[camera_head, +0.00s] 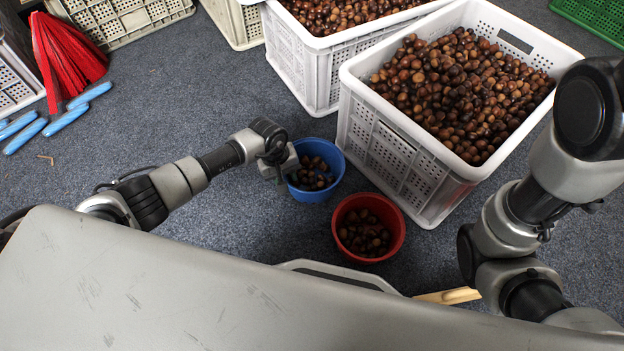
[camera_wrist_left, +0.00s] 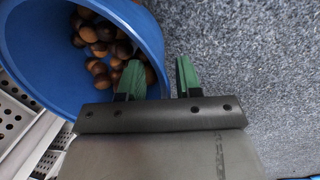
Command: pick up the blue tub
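The blue tub (camera_head: 318,188) stands on the floor with several chestnuts inside. My left gripper (camera_head: 290,167) is at the tub's left rim in the head view, where its fingers are hard to make out. In the left wrist view, its two green fingers (camera_wrist_left: 160,78) are apart. One finger is over the inside of the blue tub (camera_wrist_left: 60,75) and the other is outside, with the tub wall between them. A gap shows between the wall and the outer finger. My right arm shows at the right, but its gripper is out of view.
A red tub (camera_head: 395,247) with chestnuts stands just front-right of the blue one. A white crate (camera_head: 385,150) full of chestnuts is close behind to the right. Red net bags (camera_head: 68,55) and blue-handled tools (camera_head: 64,120) lie far left. The carpet (camera_head: 230,85) behind the gripper is clear.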

